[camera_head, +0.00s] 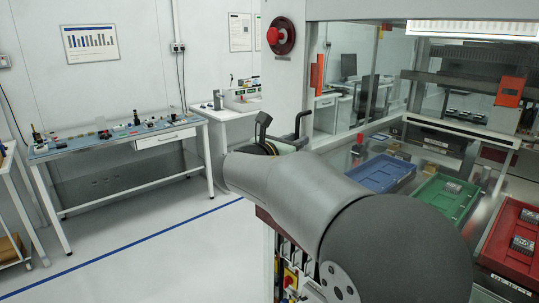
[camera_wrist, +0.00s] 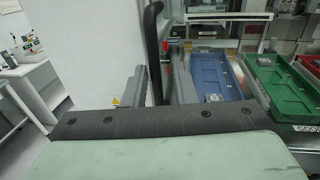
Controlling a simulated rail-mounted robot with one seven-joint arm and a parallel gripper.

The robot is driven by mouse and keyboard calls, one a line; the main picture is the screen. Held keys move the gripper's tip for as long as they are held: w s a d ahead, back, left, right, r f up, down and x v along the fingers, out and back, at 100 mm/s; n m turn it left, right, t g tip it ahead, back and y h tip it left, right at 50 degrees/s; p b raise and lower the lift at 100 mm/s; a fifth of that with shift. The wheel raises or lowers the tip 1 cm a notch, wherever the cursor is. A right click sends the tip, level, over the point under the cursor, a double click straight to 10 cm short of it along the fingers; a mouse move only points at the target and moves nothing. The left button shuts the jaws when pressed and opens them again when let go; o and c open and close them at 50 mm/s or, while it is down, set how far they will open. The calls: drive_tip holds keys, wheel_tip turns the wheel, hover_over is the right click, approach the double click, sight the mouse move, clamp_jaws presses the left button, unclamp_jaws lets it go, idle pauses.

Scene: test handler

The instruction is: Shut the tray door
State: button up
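My gripper (camera_wrist: 158,88) shows in the wrist view as two grey fingers standing apart. A black upright handle (camera_wrist: 153,45) shows between them; I cannot tell whether either finger touches it. In the head view my gripper is mostly hidden behind my grey arm, and a black bent handle (camera_head: 302,122) shows beside it at the cabinet's left edge. The door panel is not clearly visible, so I cannot tell its angle. Blue (camera_head: 381,172), green (camera_head: 445,197) and red (camera_head: 513,242) trays lie inside the handler; blue and green also show in the wrist view.
A white cabinet post with a red emergency button (camera_head: 273,36) stands by the handle. A workbench (camera_head: 115,140) with small items and a white side table (camera_head: 226,113) stand along the left wall. The floor (camera_head: 150,245) between the bench and the handler is clear.

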drive_tip(key=b+v, duration=0.3)
drive_tip(key=v, duration=1.2)
drive_tip(key=shift+s+a, duration=0.2)
drive_tip(key=shift+s, duration=0.05)
drive_tip(key=shift+d, duration=0.1)
drive_tip(key=s+d+f+m+g+y, duration=0.1)
drive_tip(key=s+d+f+m+g, duration=0.45)
drive_tip(key=d+f, duration=0.4)
drive_tip(key=s+d+f+m+g+y, duration=0.2)
drive_tip(key=s+d+f+m+g, duration=0.25)
drive_tip(key=d+f+m, duration=0.4)
drive_tip(key=s+d+f+m+g+y, duration=0.3)
drive_tip(key=s+f+m+y, duration=0.4)
drive_tip(key=s+f+m, duration=0.5)
drive_tip(key=s+m+g, duration=0.1)
drive_tip(key=s+m, duration=0.1)
drive_tip(key=s, duration=0.1)
drive_tip(key=shift+d+f+m, duration=0.2)
drive_tip(key=shift+f+m, duration=0.1)
drive_tip(key=shift+m, duration=0.1)
